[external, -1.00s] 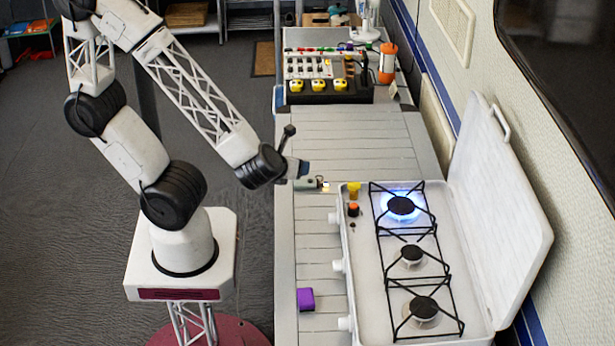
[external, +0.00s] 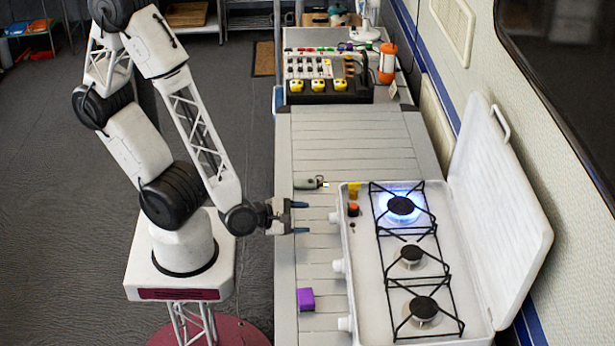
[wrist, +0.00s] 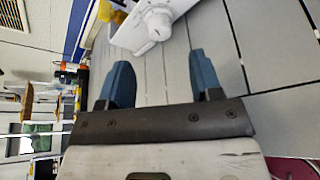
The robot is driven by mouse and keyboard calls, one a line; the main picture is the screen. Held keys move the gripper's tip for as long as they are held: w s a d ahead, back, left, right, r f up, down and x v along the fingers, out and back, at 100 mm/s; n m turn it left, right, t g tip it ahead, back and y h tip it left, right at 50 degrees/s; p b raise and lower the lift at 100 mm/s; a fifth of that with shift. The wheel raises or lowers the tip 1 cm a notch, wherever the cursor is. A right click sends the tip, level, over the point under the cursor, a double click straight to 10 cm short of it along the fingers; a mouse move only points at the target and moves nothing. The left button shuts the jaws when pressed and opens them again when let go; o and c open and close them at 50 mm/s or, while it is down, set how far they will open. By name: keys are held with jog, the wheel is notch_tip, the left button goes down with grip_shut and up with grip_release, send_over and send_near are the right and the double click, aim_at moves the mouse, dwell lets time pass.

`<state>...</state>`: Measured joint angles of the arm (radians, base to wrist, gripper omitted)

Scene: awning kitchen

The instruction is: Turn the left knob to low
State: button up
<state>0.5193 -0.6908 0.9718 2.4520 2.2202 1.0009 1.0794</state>
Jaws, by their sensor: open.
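The white gas stove (external: 385,295) stands with its lid open and its knob side facing my arm. The left knob (external: 334,217) is white, on the stove's front side by the lit burner (external: 401,206), which burns blue. The knob also shows in the wrist view (wrist: 153,24), ahead of the fingertips. Its pointer setting is too small to read. My gripper (external: 301,217) is open and empty, with blue fingertips a short way left of this knob, roughly in line with it and not touching it. In the wrist view, my gripper (wrist: 161,70) has its fingers apart with the bare table between them.
A middle knob (external: 338,265) and a right knob (external: 345,323) sit along the same side. A purple block (external: 305,299) lies on the table nearby. A small lighter-like object (external: 309,183) lies just behind the gripper. The table is clear towards the back up to a control panel (external: 330,85).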

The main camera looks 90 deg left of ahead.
aim_at(334, 218)
jog(key=shift+w, duration=0.15)
jog(key=shift+x, duration=3.75)
jog(key=c, duration=0.9)
